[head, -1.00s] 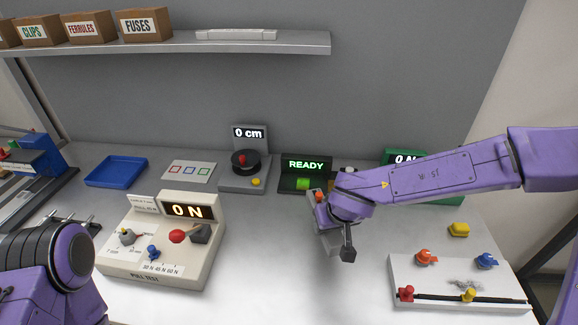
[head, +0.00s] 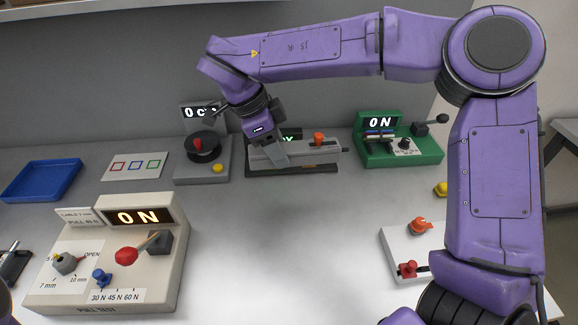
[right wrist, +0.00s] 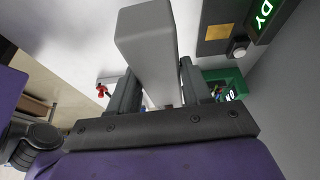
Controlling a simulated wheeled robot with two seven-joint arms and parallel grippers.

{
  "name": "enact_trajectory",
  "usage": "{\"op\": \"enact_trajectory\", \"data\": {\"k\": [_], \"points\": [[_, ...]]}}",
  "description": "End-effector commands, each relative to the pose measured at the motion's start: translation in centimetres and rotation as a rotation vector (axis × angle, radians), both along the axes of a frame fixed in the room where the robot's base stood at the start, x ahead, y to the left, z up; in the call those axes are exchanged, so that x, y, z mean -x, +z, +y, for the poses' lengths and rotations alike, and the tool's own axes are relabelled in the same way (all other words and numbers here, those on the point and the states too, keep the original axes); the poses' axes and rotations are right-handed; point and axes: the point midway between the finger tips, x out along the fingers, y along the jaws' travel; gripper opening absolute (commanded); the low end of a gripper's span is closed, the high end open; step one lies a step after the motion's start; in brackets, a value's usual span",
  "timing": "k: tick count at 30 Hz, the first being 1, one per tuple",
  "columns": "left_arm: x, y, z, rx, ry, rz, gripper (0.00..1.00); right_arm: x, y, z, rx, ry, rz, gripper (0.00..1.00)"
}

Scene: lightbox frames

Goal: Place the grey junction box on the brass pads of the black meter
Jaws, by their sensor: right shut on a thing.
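My right gripper (head: 272,150) is shut on the grey junction box (head: 297,152), a long pale block with an orange knob on top. In the head view the box is in front of the black meter (head: 290,171) and hides much of its lit green display. In the right wrist view the box (right wrist: 150,45) sticks out from between the fingers (right wrist: 158,88). There the black meter (right wrist: 240,45) is at the upper right beside the box, and a brass pad (right wrist: 218,32) on it shows bare. I cannot tell the gap between box and meter. My left gripper is out of view.
A grey gauge with a dark spool (head: 203,150) stands left of the meter and a green tester (head: 400,150) stands right. A cream pull tester (head: 110,265) is at front left, a white panel (head: 400,240) at right. The middle of the table is clear.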

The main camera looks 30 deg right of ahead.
Motion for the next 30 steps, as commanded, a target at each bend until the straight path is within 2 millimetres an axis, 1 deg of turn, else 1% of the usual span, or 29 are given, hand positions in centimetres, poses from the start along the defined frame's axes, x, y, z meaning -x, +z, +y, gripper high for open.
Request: {"op": "enact_trajectory", "data": {"k": [2, 4, 11, 13, 15, 18, 21, 26, 30], "points": [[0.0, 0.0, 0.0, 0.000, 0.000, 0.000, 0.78, -0.1, 0.2, 0.1, 0.001, -0.056, 0.001, 0.14], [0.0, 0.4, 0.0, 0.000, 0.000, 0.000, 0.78, -1.0, -0.1, -0.4, 0.002, -0.072, 0.004, 0.14], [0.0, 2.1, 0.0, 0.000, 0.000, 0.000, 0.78, -6.3, -2.6, -3.1, 0.004, -0.068, 0.003, 0.14], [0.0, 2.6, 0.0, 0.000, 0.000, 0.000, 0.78, -7.9, -3.4, -4.0, 0.005, -0.067, 0.005, 0.14], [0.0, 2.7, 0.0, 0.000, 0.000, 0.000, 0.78, -9.0, -5.3, -4.6, 0.004, -0.065, 0.007, 0.14], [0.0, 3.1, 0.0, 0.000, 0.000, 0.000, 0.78, -10.3, -7.2, -5.3, 0.003, -0.065, 0.005, 0.14], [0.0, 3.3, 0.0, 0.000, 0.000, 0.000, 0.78, -11.3, -8.4, -5.7, 0.002, -0.064, 0.003, 0.14], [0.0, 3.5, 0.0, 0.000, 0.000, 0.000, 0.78, -12.1, -9.6, -6.2, 0.003, -0.061, 0.003, 0.14], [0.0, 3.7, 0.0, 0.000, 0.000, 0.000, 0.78, -12.0, -12.1, -6.2, 0.002, -0.061, 0.005, 0.14]]}}
